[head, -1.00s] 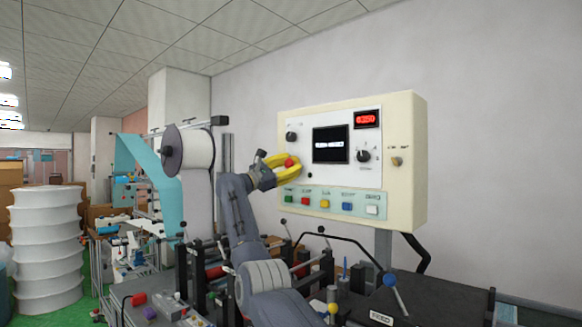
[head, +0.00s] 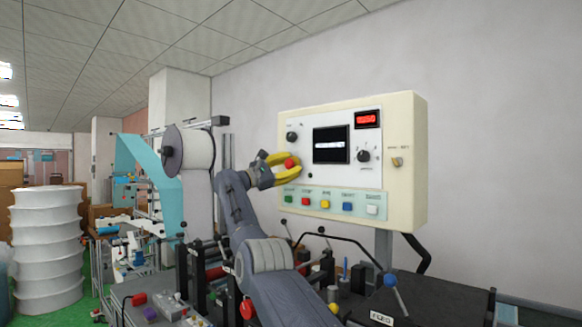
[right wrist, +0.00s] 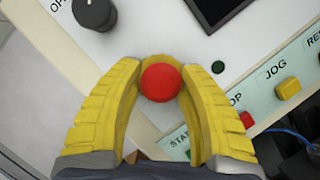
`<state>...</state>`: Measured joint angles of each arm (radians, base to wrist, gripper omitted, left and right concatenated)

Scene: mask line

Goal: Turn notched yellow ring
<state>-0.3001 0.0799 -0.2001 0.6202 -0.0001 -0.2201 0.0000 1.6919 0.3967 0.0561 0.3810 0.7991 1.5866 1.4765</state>
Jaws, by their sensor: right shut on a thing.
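The notched yellow ring (right wrist: 163,58) shows in the right wrist view as a yellow band behind the round red button (right wrist: 161,83), mostly hidden by the button and my fingertips. Its notches cannot be made out. My right gripper (right wrist: 160,77) has yellow ribbed fingers, one on each side of the button, with their tips shut on the ring. In the head view the right gripper (head: 289,165) reaches the left side of the control panel, its fingers above and below the red button (head: 291,164). My left gripper is not in view.
The cream control box (head: 405,140) carries a dark screen (head: 330,144), a red display (head: 367,119) and knobs. Several coloured push buttons, including a yellow one (right wrist: 288,88), sit close below the gripper. A black knob (right wrist: 94,12) is near the left finger.

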